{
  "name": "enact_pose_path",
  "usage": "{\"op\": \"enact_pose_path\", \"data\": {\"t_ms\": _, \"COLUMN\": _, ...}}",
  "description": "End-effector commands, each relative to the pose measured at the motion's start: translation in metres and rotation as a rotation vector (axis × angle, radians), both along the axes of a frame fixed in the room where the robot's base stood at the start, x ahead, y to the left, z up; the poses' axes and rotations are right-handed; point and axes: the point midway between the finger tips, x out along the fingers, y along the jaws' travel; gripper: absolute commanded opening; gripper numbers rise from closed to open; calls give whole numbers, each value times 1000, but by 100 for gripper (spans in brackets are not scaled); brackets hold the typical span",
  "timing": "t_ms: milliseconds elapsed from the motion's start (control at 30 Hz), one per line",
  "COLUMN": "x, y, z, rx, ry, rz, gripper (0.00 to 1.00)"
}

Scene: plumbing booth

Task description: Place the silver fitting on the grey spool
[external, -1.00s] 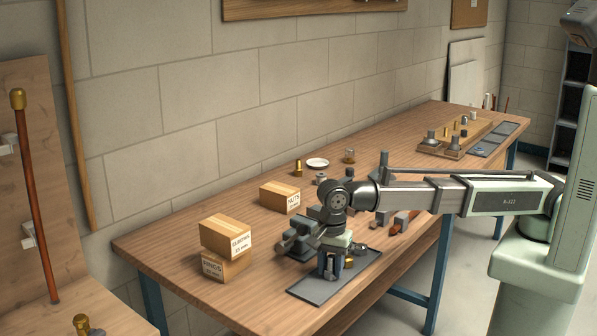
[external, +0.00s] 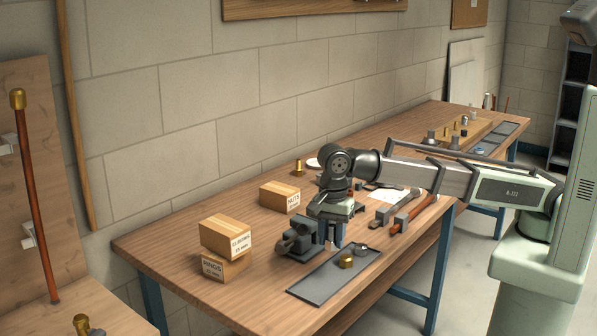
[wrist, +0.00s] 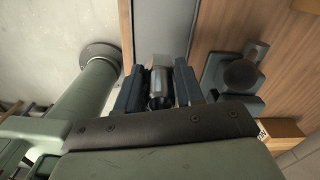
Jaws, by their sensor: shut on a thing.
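My gripper (wrist: 158,92) is shut on a silver fitting (wrist: 158,76), which shows between the dark fingers in the wrist view. In the external view my gripper (external: 332,238) is above the back edge of the dark tray (external: 318,282), just right of the vise; the fitting is mostly hidden there by the fingers. Grey spool-shaped pieces, one of them a grey spool (external: 430,137), stand near the wooden board at the far end of the bench, well away from my gripper. I cannot tell which one the task names.
A grey vise (external: 297,241) stands close left of my gripper. A brass fitting (external: 346,260) and a small grey piece (external: 362,249) lie on the tray. Cardboard boxes (external: 226,236) stand at left. Tools (external: 398,212) lie to the right. A brass piece (external: 298,167) stands near the wall.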

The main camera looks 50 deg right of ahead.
Motion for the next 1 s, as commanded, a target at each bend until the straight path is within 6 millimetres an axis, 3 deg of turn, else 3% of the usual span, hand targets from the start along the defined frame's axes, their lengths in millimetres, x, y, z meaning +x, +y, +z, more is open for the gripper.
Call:
{"op": "enact_pose_path", "data": {"t_ms": 367, "x": 0, "y": 1, "z": 17, "rx": 0, "ry": -1, "rz": 0, "gripper": 1}}
{"op": "enact_pose_path", "data": {"t_ms": 833, "x": 1, "y": 1, "z": 104, "rx": 1, "ry": -2, "rz": 0, "gripper": 1}}
{"op": "enact_pose_path", "data": {"t_ms": 1000, "x": 30, "y": -16, "z": 103, "rx": -1, "ry": 1, "rz": -31, "gripper": 1}}
